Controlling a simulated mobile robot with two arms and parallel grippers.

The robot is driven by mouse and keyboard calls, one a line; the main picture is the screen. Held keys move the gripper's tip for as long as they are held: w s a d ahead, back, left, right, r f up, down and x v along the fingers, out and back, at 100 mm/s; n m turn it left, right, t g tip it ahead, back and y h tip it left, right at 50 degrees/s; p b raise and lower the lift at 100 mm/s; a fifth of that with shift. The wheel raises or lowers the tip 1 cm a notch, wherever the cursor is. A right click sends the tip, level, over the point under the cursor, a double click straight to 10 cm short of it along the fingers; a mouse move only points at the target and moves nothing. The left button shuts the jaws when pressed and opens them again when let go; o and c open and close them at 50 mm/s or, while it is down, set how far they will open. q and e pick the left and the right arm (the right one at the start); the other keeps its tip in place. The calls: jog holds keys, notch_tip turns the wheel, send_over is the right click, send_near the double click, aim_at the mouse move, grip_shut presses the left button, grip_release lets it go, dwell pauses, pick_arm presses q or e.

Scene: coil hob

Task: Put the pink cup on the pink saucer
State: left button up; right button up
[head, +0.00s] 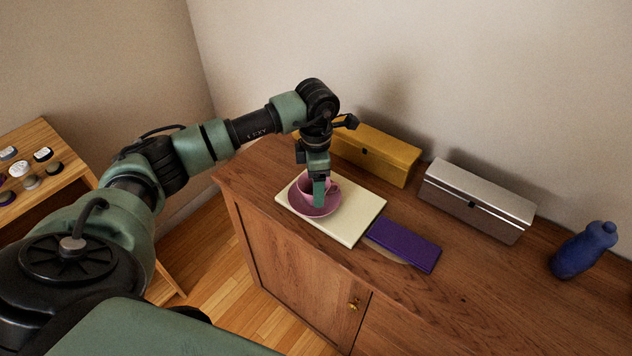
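The pink cup (305,187) is upright over the pink saucer (302,208), which lies on a cream board on the cabinet top. The cup appears to be within the saucer's rim; whether it rests on the saucer or hangs just above cannot be told. My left gripper (319,195) points down at the cup, with one green finger in front of the cup's wall. The other finger is hidden, so whether the gripper is closed on the cup cannot be seen. My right gripper is out of view.
The cream board (352,228) lies beside a purple flat item (404,244). A yellow box (375,155) stands close behind my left gripper. A silver-brown box (478,200) and a blue bottle (584,250) stand to the right. The cabinet's front right is clear.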

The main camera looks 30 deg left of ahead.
pick_arm(q)
jog(key=o, duration=0.3)
jog(key=shift+o, duration=0.2)
jog(key=shift+r, duration=0.15)
notch_tip(320, 180, up, 12)
jog(key=b, duration=0.2)
dwell(0.5)
